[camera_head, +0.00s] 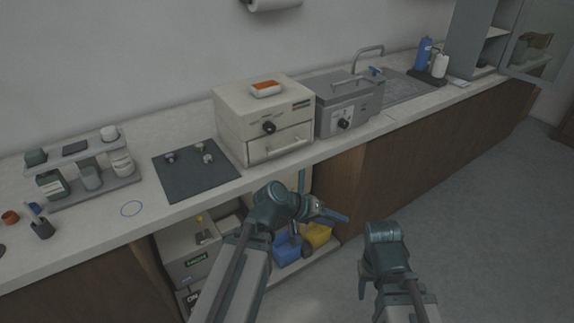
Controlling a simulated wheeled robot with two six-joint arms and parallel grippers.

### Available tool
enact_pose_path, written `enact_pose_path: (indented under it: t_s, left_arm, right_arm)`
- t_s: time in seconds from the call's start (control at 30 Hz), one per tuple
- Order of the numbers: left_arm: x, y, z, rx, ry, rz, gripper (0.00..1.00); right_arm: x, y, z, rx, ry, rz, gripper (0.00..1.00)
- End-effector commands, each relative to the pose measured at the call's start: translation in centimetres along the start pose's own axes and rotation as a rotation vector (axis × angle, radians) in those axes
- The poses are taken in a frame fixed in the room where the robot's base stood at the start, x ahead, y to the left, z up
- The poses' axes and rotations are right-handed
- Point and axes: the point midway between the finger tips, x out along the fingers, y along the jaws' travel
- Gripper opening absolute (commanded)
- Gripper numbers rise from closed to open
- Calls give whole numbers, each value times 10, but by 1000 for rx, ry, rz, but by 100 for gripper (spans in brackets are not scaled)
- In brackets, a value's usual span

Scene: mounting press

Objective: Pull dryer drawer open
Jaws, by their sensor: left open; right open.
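The dryer (236,110) is a cream box on the counter, with a black knob on its upper front. Its drawer (268,150) is in the lower front and looks closed, with a pale bar handle (279,150) across it. My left gripper (325,199) is in front of and below the counter edge, to the lower right of the drawer. It is open, empty and apart from the handle. My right gripper (362,289) is lower and further right, over the floor. It is open, and its fingers show only partly.
A grey lidded machine (349,104) stands right of the dryer. A dark mat (193,172) with small metal parts lies left of it, beside a bottle rack (95,187). Below the counter is an open shelf with blue (286,249) and yellow (317,236) bins. The right floor is clear.

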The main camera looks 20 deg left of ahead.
Motion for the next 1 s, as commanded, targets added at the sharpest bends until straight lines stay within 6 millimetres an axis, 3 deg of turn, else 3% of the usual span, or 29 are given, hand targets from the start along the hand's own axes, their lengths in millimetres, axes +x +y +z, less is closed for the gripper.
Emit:
enact_pose_path:
  t_s: [0.03,0.23,0.4,0.5,0.73,1.0]
  left_arm:
    - [-2,-26,-20,-67,113,70,47]
    - [-71,-82,-101,-288,537,310,47]
    - [-130,-123,-134,-411,774,426,47]
    - [-149,-135,-141,-446,842,457,47]
    - [-159,-139,-146,-464,875,475,47]
    - [-141,-132,-173,-463,869,476,47]
  right_arm:
    - [30,-3,-2,0,0,0,50]
    - [77,-7,-4,0,0,0,50]
    - [97,-9,-6,0,0,0,50]
    - [101,-10,-6,0,0,0,50]
    - [101,-10,-6,0,0,0,50]
    - [98,-9,-6,0,0,0,50]
